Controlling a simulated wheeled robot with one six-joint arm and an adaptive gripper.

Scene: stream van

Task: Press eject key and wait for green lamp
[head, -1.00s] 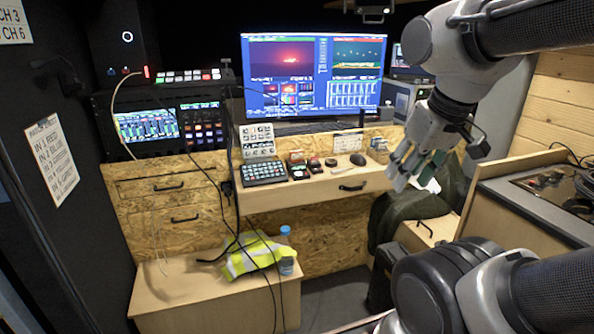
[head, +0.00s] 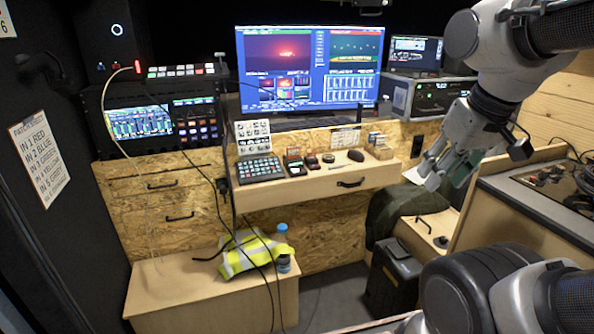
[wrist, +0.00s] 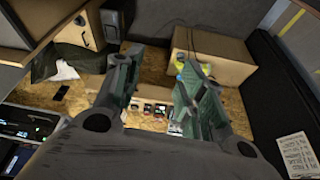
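My gripper (head: 443,170) hangs at the right in the head view, in front of the wooden back wall and right of the desk drawer. In the wrist view its two fingers (wrist: 160,95) stand apart with nothing between them. A grey rack device (head: 440,97) with small green lights stands at the back right, behind and above the gripper. It also shows at the lower left in the wrist view (wrist: 30,125), away from the fingers. I cannot make out which key is the eject key, nor tell any lamp as its green lamp.
A desk (head: 325,183) holds a keypad (head: 260,169), a mouse (head: 356,156) and small boxes below a large monitor (head: 310,68). A counter (head: 535,200) with a control panel stands at right. A yellow vest (head: 245,255) and a bottle (head: 283,250) are on a low box.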

